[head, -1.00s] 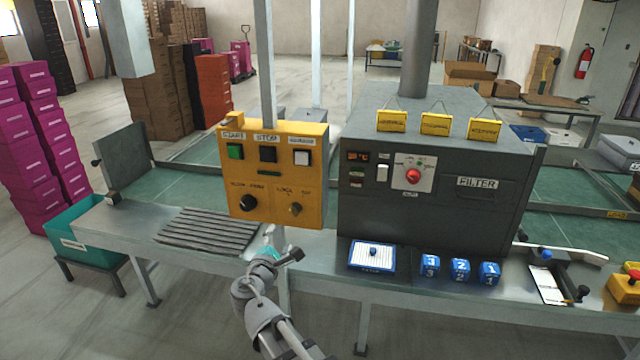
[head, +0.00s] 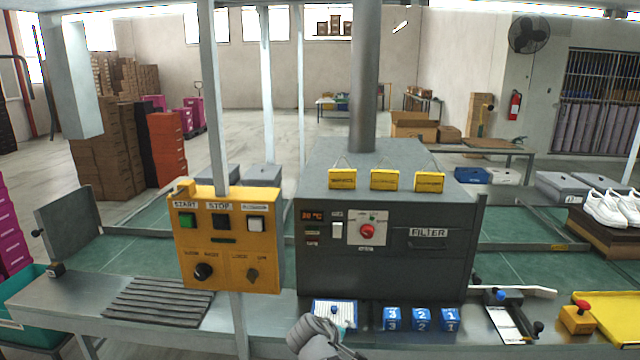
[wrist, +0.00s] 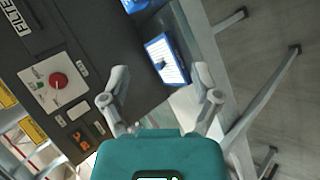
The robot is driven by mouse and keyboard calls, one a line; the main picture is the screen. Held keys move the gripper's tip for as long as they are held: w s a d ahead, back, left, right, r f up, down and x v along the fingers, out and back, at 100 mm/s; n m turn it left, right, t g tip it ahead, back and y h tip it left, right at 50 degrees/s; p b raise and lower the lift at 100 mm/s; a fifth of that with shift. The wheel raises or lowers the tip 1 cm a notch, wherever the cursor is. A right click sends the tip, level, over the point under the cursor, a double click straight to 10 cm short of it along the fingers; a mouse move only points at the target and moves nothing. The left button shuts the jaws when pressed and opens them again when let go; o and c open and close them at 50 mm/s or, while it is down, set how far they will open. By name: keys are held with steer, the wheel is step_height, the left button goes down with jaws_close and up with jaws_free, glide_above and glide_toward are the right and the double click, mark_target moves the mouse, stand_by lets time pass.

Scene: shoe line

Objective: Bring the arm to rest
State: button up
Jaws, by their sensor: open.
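My gripper (wrist: 160,80) is open in the wrist view, with its two grey fingers spread apart and nothing between them. The blue-and-white tray (wrist: 166,60) shows beyond the fingers, and the dark filter machine (wrist: 95,70) fills the left. In the head view my arm shows at the bottom edge, in front of the metal bench (head: 255,312). It partly covers the blue-and-white tray (head: 322,310) there. The gripper's fingers are hard to make out in that view.
Several blue number blocks (head: 392,318) sit right of the tray. A black ribbed mat (head: 155,302) lies left. A yellow tray (head: 605,315) and white shoes (head: 605,208) are at the right.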

steer(key=s+d+f+m+g+y+p, duration=0.2)
steer(key=s+d+m+g+y, duration=0.4)
steer(key=s+d+m, duration=0.3)
steer(key=shift+s+d+f+m+g, duration=0.4)
steer(key=shift+s+d+f+g, duration=0.2)
steer(key=shift+d+f+g, duration=0.2)
steer(key=shift+d, duration=0.1)
